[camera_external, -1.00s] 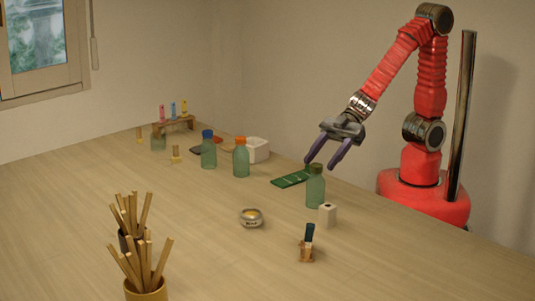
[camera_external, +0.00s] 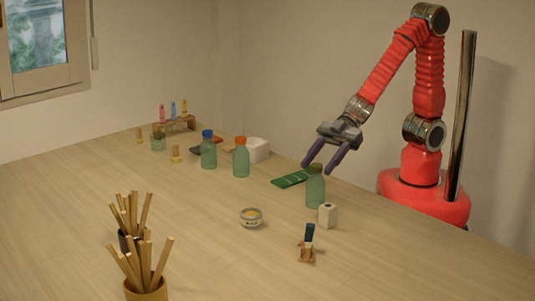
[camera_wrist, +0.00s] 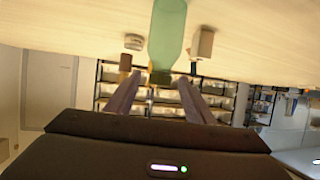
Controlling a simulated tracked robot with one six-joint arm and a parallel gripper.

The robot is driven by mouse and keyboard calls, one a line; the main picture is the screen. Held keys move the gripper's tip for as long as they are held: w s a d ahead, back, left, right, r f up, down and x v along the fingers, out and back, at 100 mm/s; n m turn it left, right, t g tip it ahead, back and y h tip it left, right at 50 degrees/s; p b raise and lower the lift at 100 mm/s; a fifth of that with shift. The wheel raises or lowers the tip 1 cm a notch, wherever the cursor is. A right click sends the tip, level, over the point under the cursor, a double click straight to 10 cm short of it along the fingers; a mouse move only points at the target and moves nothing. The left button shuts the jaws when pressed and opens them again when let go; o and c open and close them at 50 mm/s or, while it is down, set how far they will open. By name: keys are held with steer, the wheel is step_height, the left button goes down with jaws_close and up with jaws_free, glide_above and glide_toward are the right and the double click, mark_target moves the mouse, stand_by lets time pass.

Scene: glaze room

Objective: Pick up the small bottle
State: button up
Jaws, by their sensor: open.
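A green translucent bottle with a dark green cap (camera_external: 315,188) stands upright at the right of the table. In the wrist view the same bottle (camera_wrist: 168,35) appears inverted, its cap end between my finger tips. My gripper (camera_external: 317,169) is open and empty just above and around the cap, with a finger to either side; it also shows in the wrist view (camera_wrist: 159,80). I cannot tell whether a finger touches the cap. Similar bottles with a blue cap (camera_external: 208,153) and an orange cap (camera_external: 241,160) stand further back left. A smaller glass vessel (camera_external: 158,143) stands near the wooden rack.
A white block-like item (camera_external: 327,215) stands close to the green-capped bottle. A green flat item (camera_external: 292,179) lies behind it. A small round bowl (camera_external: 251,217) and a dark-topped clip (camera_external: 308,247) are in front. Stick holders (camera_external: 147,291) stand front left. The table's middle left is clear.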

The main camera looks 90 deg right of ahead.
mark_target(314, 170)
steer(key=shift+x, duration=2.9)
jaws_close()
